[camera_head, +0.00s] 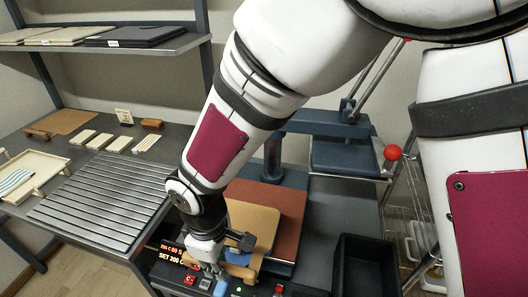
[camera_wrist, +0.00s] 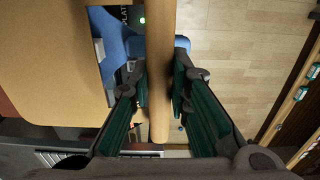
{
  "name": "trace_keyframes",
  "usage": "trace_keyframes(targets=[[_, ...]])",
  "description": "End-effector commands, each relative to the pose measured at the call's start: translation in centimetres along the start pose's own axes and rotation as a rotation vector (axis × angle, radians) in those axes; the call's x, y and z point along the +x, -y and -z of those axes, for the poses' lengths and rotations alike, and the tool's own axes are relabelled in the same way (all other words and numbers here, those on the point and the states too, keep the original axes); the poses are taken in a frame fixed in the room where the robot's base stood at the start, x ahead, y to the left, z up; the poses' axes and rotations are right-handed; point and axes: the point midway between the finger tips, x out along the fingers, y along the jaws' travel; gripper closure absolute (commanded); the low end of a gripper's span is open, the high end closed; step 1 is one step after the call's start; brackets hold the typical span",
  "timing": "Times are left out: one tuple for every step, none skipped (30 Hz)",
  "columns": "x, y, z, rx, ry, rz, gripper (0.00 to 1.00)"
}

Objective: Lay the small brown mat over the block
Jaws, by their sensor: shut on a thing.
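A tan-brown mat (camera_head: 252,226) lies at the front of the press, over a reddish-brown pad (camera_head: 286,207); blue shows beneath its edge. It fills the upper left of the wrist view (camera_wrist: 45,60). My gripper (camera_head: 222,264) is at its near side, shut on a tan bar (camera_wrist: 161,70) that runs between the fingers in the wrist view (camera_wrist: 160,95). I cannot tell whether the bar joins the mat. A blue part (camera_wrist: 114,45) shows between mat and bar. I cannot tell whether it is the block, which is otherwise hidden or unclear.
The press (camera_head: 345,150) stands behind, with a red ball knob (camera_head: 392,152). A lit display (camera_head: 172,252) and buttons are near my gripper. A black bin (camera_head: 366,265) is at right. The left table holds a slatted rack (camera_head: 105,190), a cream tray (camera_head: 32,175) and another brown mat (camera_head: 62,121).

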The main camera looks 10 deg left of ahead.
Motion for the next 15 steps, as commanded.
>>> trace_keyframes(targets=[[0.2,-1.2,-0.1,0.004,-0.001,0.0,1.0],[0.3,-1.8,-0.1,0.004,0.0,0.0,1.0],[0.3,-2.4,-0.1,0.003,0.0,0.0,1.0],[0.4,-2.7,-0.1,0.002,-0.001,0.0,1.0],[0.4,-3.0,-0.1,0.002,-0.001,0.0,1.0],[0.4,-3.3,-0.2,0.001,0.0,0.0,1.0],[0.4,-3.5,-0.2,0.0,0.0,0.0,1.0],[0.4,-3.6,-0.2,0.0,0.0,0.0,1.0],[0.5,-3.7,-0.2,-0.001,0.0,0.0,1.0],[0.6,-3.7,-0.2,-0.002,0.0,0.0,1.0],[0.7,-3.7,-0.2,-0.002,0.001,0.0,1.0],[1.1,-3.7,-0.2,-0.002,0.001,0.0,1.0],[1.4,-3.7,-0.2,-0.003,0.001,0.0,1.0],[1.7,-3.8,-0.2,-0.002,0.001,0.001,1.0],[2.2,-3.8,-0.2,-0.002,0.002,0.001,1.0]])
